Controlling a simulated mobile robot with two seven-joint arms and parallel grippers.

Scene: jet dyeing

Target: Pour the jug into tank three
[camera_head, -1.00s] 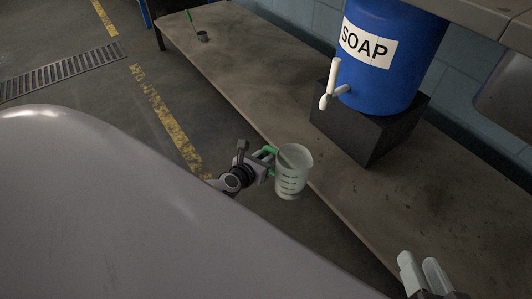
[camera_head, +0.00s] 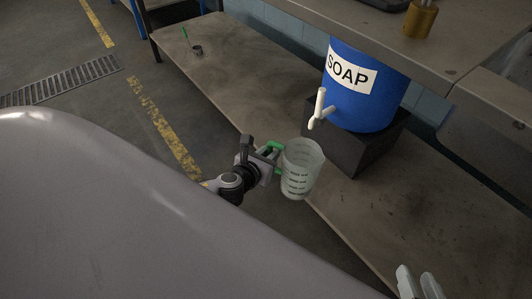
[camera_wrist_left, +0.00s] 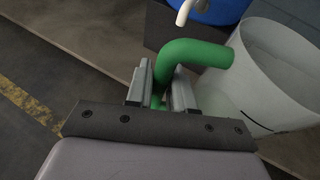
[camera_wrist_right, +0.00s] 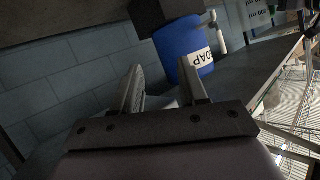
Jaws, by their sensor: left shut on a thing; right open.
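A clear measuring jug (camera_head: 301,172) with dark graduation marks and a green handle (camera_head: 266,151) is near the middle of the head view. My left gripper (camera_head: 268,160) is shut on the green handle and holds the jug upright or slightly tilted, in front of the low bench's edge. In the left wrist view the handle (camera_wrist_left: 185,55) passes between the fingers, and the jug (camera_wrist_left: 260,80) is at the right. I cannot tell what the jug contains. My right gripper (camera_head: 418,284) is open and empty at the lower right; its spread fingers show in the right wrist view (camera_wrist_right: 165,92). No tank marked three is visible.
A blue SOAP barrel (camera_head: 362,90) with a white tap stands on a dark block (camera_head: 355,150) on the low bench (camera_head: 235,90). A steel counter (camera_head: 460,50) overhangs at upper right. A floor grate (camera_head: 60,85) lies left.

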